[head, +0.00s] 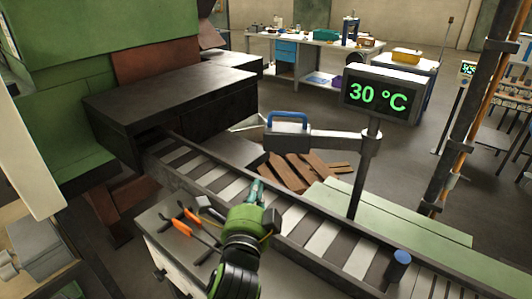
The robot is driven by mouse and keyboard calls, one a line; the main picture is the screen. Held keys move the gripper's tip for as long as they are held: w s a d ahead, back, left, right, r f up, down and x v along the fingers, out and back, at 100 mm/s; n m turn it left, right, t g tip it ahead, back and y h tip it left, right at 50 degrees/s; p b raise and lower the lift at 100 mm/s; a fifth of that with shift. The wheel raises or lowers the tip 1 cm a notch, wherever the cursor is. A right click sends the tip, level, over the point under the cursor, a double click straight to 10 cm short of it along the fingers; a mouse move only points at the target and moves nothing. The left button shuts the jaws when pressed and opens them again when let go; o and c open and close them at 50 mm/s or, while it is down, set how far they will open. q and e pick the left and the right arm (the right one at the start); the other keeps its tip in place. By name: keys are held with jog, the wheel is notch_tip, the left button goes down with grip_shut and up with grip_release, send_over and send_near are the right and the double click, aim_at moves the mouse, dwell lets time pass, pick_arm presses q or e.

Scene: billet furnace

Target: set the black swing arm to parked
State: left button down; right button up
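The swing arm (335,134) looks grey to dark grey. It reaches left from a collar on the upright post (361,180) below the temperature display. Its free end is a dark box (288,137) with a blue handle (286,120) on top, above the far side of the roller conveyor. My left gripper (256,192) is over the near side of the conveyor, below and left of the handle and apart from it. Whether its fingers are open or shut is unclear from this angle. My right gripper is not in view.
A display (381,94) reads 30 °C. The roller conveyor (215,182) runs from the dark furnace housing (180,95) to the lower right. A blue-capped stub (400,258) stands at its near right. Orange-handled tools (184,226) lie on a grey cabinet. Wooden boards (298,170) lie behind.

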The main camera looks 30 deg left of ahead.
pick_arm(q)
jog(key=b, duration=0.2)
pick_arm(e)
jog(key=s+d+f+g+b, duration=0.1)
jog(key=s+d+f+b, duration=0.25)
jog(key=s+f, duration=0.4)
pick_arm(q)
jog(key=p, duration=0.2)
send_near(266, 150)
jog(key=x, duration=0.3)
jog(key=p+x, duration=0.1)
jog(key=x, duration=0.3)
jog(key=shift+p, duration=0.4)
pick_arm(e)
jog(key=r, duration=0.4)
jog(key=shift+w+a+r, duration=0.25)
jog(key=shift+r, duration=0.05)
